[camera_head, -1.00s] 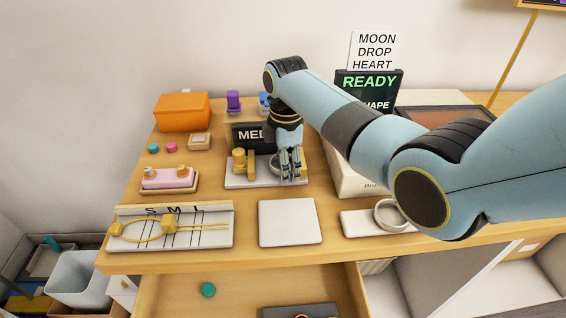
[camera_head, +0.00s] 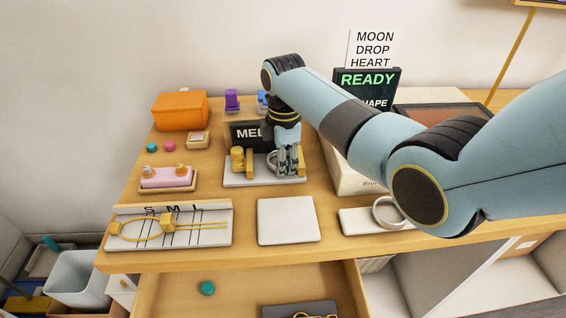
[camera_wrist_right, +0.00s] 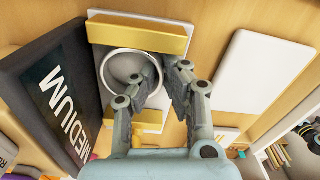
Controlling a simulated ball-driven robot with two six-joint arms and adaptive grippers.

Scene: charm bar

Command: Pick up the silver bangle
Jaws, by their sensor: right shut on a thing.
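The silver bangle (camera_head: 271,161) is a plain ring over the white tray with gold blocks (camera_head: 235,183). In the right wrist view the bangle (camera_wrist_right: 107,68) stands out as a full circle between two gold blocks, with its near rim between my fingers. My right gripper (camera_head: 288,162) is shut on that rim; its fingers also show in the wrist view (camera_wrist_right: 165,88). Whether the bangle still touches the tray I cannot tell. A second silver ring (camera_head: 377,215) lies on a white stand (camera_head: 352,224) at the right. My left gripper is not in view.
A dark MEDIUM sign (camera_wrist_right: 48,95) stands close beside the tray. A bare white pad (camera_head: 288,220) lies in front. A sizing board (camera_head: 130,236) with a gold bangle is at the left. The open drawer (camera_head: 240,287) holds a teal piece. A READY screen (camera_head: 367,80) stands behind.

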